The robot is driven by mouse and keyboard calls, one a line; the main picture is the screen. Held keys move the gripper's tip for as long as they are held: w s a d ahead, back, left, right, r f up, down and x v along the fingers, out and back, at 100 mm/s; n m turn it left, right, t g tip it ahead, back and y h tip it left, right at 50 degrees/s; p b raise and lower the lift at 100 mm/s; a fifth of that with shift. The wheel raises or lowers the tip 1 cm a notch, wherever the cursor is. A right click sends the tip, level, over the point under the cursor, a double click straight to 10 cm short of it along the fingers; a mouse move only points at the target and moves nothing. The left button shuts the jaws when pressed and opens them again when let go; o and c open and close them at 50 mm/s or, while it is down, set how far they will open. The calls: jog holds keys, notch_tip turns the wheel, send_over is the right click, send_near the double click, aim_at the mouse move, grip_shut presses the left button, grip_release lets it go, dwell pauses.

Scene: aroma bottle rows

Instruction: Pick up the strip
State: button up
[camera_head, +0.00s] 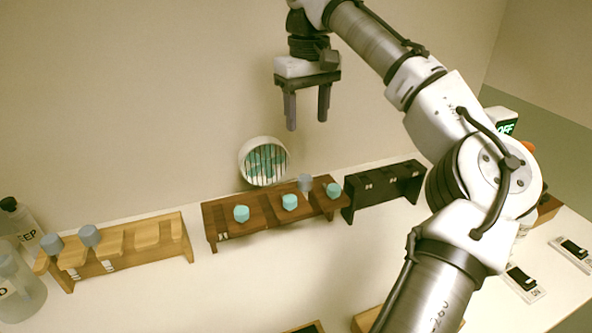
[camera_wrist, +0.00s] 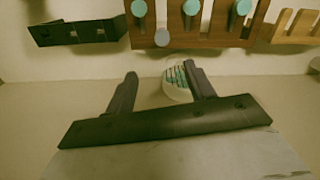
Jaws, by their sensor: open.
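A round white cup (camera_head: 245,165) stands behind the dark brown rack, with several thin pale strips (camera_head: 265,158) and teal patches showing inside it. I cannot single out one strip. In the wrist view the cup (camera_wrist: 170,92) shows between and beyond my fingers, partly hidden by the right finger, with its strips (camera_wrist: 176,76) showing. My gripper (camera_head: 307,124) is open and empty, fingers pointing down, above the cup and a little to its right in the head view. It also shows in the wrist view (camera_wrist: 160,70), with nothing between the fingers.
The brown rack (camera_head: 262,228) holds several teal-capped bottles and a grey-capped one. A light wooden rack (camera_head: 115,262) with two grey-capped bottles stands at left, beside glass jars (camera_head: 22,285). A black rack (camera_head: 385,190) stands at right. White table surface (camera_head: 240,290) is clear in front.

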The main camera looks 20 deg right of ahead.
send_over(305, 177)
jog(key=f, duration=0.8)
jog(key=shift+w+d+b, duration=0.2)
jog(key=shift+w+b, duration=0.05)
jog(key=shift+b, duration=0.1)
jog(key=f, duration=0.1)
jog(key=f+p, duration=0.1)
jog(key=f, duration=0.2)
jog(key=shift+s+a+f, duration=0.15)
jog(key=shift+s+f, duration=0.15)
jog(key=shift+f, duration=0.55)
jog(key=c, duration=0.9)
